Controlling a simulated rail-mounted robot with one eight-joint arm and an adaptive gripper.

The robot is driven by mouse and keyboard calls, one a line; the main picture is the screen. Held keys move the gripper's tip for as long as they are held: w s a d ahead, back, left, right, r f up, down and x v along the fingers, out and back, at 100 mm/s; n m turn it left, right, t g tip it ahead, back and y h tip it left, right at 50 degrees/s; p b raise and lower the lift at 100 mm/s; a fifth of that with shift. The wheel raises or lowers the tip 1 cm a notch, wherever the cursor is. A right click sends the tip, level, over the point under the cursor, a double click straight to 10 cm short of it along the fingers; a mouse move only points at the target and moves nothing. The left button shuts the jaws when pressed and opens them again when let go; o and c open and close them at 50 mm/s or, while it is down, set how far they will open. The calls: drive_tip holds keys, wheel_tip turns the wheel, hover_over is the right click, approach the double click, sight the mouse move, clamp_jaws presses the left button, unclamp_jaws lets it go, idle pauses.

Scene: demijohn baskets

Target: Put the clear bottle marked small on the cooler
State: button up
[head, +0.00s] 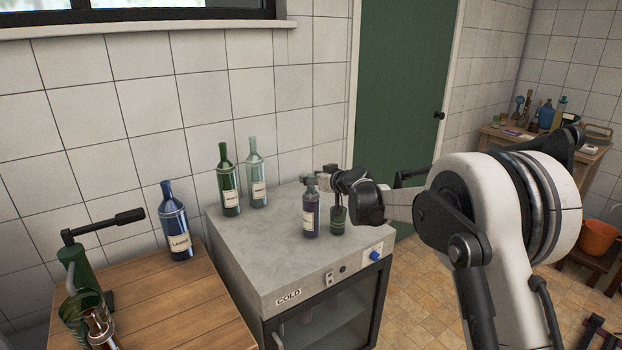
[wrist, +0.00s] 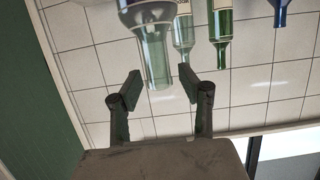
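A dark purplish labelled bottle (head: 311,217) is upright at the front of the top. I cannot read these labels to find "small". My gripper (wrist: 160,80) is open, its fingers either side of a greyish glass neck (wrist: 154,62), with gaps showing. The gripper partly hides the dark bottle's top.
A green labelled bottle (head: 338,224) stands close right of the dark one, partly hidden. A blue bottle marked LARGE (head: 175,228) stands on the wooden table (head: 180,310) at left, with a green corking tool (head: 85,270). The front left of the cooler top is clear.

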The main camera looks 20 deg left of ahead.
drive_tip(key=v, duration=1.1)
drive_tip(key=shift+b, duration=0.4)
drive_tip(key=shift+s+d+r, duration=0.1)
drive_tip(key=shift+s+d, duration=0.05)
drive_tip(key=s+d+r+m+h, duration=0.2)
drive_tip(key=s+d+r+h, duration=0.15)
drive_tip(key=s+d, duration=0.75)
drive_tip(key=s+d+r+m+h, duration=0.2)
drive_tip(key=s+d+r+m, duration=0.15)
drive_tip(key=s+d, duration=0.7)
drive_tip(key=s+d+f+m+h, duration=0.2)
drive_tip(key=s+d+f+h, duration=0.1)
drive_tip(key=s+d, duration=0.8)
drive_tip(key=s+d+f+m+g+h, duration=0.1)
drive_tip(key=s+d+f+m+h, duration=0.2)
drive_tip(key=s+d, duration=0.9)
wheel_tip(320, 180, down, 3)
drive_tip(key=shift+r, duration=0.1)
